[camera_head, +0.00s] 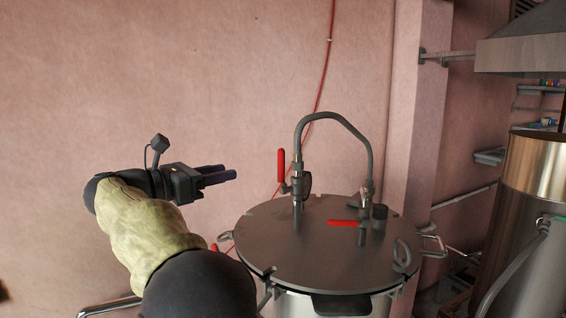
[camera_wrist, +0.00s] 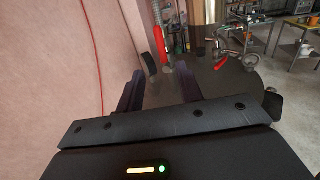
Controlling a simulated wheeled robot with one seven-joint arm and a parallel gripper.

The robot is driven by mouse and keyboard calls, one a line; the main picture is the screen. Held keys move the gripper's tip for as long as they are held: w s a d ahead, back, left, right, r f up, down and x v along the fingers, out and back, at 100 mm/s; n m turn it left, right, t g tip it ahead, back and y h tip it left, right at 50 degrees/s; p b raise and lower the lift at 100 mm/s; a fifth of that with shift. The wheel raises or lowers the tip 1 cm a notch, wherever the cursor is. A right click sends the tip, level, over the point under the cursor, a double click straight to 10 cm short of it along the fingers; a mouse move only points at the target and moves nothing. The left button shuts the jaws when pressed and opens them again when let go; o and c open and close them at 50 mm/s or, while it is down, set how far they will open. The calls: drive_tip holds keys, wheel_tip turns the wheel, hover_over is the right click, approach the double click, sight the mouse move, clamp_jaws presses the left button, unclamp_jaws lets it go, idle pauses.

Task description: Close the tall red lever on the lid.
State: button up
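The tall red lever (camera_head: 281,165) stands upright on a valve at the left of the round grey lid (camera_head: 320,262). In the wrist view the tall red lever (camera_wrist: 158,40) shows ahead, between the lines of my fingers. A second red lever (camera_head: 342,223) lies flat on the right valve; it also shows in the wrist view (camera_wrist: 220,64). My gripper (camera_head: 229,172) is left of the tall lever at about its height, pointing towards it, with a gap between. Its two fingers are apart and empty in the wrist view (camera_wrist: 159,86).
A grey hose (camera_head: 340,118) arches between the two valves above the lid. The lid has loop handles (camera_head: 402,252) and covers a steel pot. A pink wall (camera_head: 120,80) is behind, with a thin red cable. A large metal tank (camera_head: 535,175) stands at right.

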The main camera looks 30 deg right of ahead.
sight(281, 160)
drive_tip(key=p+x, duration=0.8)
drive_tip(key=x, duration=0.8)
drive_tip(key=shift+w+d+r, duration=0.1)
drive_tip(key=shift+w, duration=0.15)
drive_tip(key=shift+w+d, duration=0.1)
drive_tip(key=shift+d, duration=0.35)
drive_tip(key=shift+c, duration=0.5)
clamp_jaws()
